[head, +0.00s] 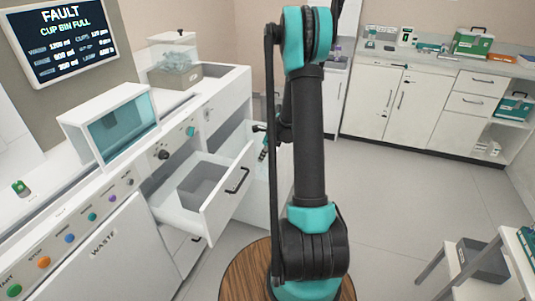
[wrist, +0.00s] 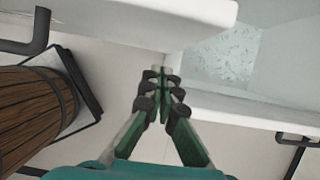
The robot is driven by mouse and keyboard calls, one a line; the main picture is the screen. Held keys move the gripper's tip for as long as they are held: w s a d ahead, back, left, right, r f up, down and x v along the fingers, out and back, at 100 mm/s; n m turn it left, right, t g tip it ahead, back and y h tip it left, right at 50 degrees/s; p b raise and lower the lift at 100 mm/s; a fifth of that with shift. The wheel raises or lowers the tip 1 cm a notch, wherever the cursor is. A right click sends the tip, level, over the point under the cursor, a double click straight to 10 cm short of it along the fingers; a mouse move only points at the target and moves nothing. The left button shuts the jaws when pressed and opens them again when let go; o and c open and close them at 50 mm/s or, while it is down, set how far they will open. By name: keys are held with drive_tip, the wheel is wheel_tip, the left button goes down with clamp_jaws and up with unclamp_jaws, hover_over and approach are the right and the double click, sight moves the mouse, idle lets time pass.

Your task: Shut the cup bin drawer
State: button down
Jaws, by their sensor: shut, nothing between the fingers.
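The cup bin drawer (head: 222,212) stands pulled out from the white cabinet at the left of the head view. Its front has a black handle, and a grey bin (head: 203,184) sits inside it. My gripper (wrist: 160,80) is shut and empty in the wrist view, its green fingers together. A white panel edge (wrist: 140,12) lies beyond the fingertips, and I cannot tell whether they touch anything. In the head view my gripper is partly hidden behind my arm, just right of the drawer front.
A wall screen (head: 66,40) reads "FAULT CUP BIN FULL". A panel marked WASTE (head: 103,243) and a row of buttons are left of the drawer. A white-framed table (head: 500,255) stands at lower right. The floor (head: 410,180) between is clear.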

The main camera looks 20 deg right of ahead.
drive_tip(key=shift+w+a, duration=0.75)
drive_tip(key=shift+a, duration=0.25)
drive_tip(key=w+a, duration=1.3)
drive_tip(key=a, duration=0.5)
drive_tip(key=shift+d, duration=0.1)
